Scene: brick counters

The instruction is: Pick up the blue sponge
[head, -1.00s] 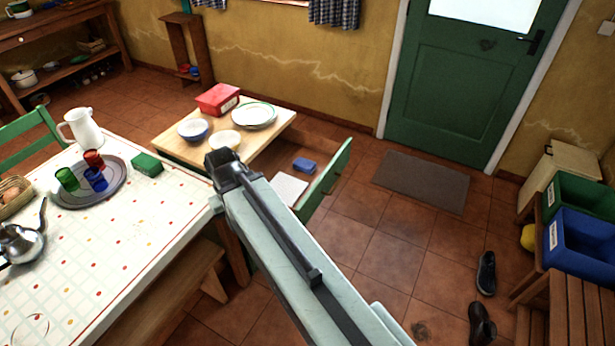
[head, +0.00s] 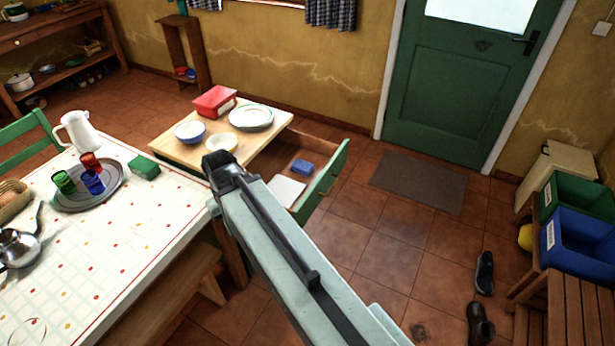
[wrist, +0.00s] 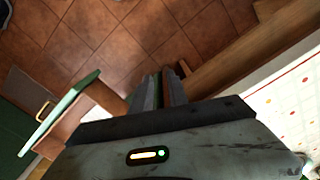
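The blue sponge (head: 302,167) lies in the open drawer (head: 325,182) of the small wood-topped cabinet in the head view. A white flat item (head: 287,191) lies in the same drawer, nearer to me. My gripper (head: 222,166) is held up left of the drawer in the head view, apart from the sponge; its fingertips are hidden there. In the wrist view its two fingers (wrist: 161,90) are close together with nothing seen between them. The green drawer front (wrist: 68,108) shows at left in the wrist view; the sponge does not show there.
A table with a dotted white cloth (head: 120,240) stands at left, with a tray of cups (head: 112,193) and a green block (head: 144,167). Bowls, a plate and a red box (head: 214,101) sit on the cabinet top. Tiled floor (head: 375,260) is open at right, with shoes farther right.

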